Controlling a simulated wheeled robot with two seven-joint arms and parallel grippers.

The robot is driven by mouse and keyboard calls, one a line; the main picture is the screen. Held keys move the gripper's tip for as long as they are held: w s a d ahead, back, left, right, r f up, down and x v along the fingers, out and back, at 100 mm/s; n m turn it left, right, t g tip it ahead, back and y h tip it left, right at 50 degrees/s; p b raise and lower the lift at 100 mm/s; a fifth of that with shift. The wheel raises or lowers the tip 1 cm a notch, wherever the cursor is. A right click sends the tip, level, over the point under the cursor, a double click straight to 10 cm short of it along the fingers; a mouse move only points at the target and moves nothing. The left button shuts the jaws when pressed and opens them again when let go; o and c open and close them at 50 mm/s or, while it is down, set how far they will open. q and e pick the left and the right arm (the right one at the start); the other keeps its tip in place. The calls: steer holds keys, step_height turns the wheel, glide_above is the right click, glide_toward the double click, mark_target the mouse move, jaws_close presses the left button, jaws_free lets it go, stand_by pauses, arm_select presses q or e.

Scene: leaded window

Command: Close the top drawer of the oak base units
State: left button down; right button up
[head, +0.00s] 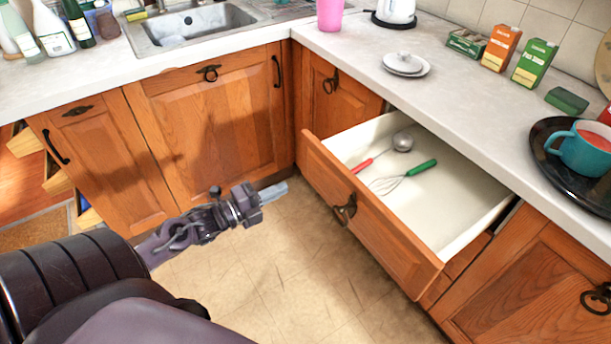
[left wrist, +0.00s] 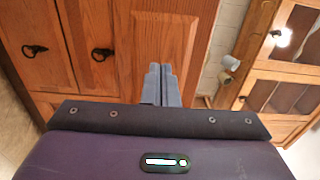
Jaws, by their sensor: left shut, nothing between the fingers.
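The oak base units' top drawer (head: 372,222) stands pulled out in the head view, right of centre, with a dark ring pull (head: 345,209) on its front. Inside it lie a ladle with a red handle (head: 382,151) and a whisk with a green handle (head: 404,176). My left gripper (head: 274,192) is shut and empty, in the air over the floor, left of the drawer front and apart from it. In the left wrist view, its fingers (left wrist: 161,84) are together in front of oak panels with dark pulls. My right gripper is not in view.
The pale worktop (head: 450,100) runs above the units, with a black tray (head: 585,191) and blue mug (head: 585,146) near the drawer's right end. Closed oak doors (head: 215,130) stand behind my gripper. The tiled floor (head: 270,280) before the drawer is clear.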

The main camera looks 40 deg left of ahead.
mark_target(317, 172)
arm_select(q)
steer(key=x, duration=0.7)
steer(key=shift+w, duration=0.3)
steer(key=shift+w+d, duration=0.2)
steer(key=shift+w, duration=0.35)
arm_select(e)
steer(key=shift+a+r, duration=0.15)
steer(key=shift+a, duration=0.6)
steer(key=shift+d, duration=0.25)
arm_select(q)
steer(key=shift+w+f, duration=0.1)
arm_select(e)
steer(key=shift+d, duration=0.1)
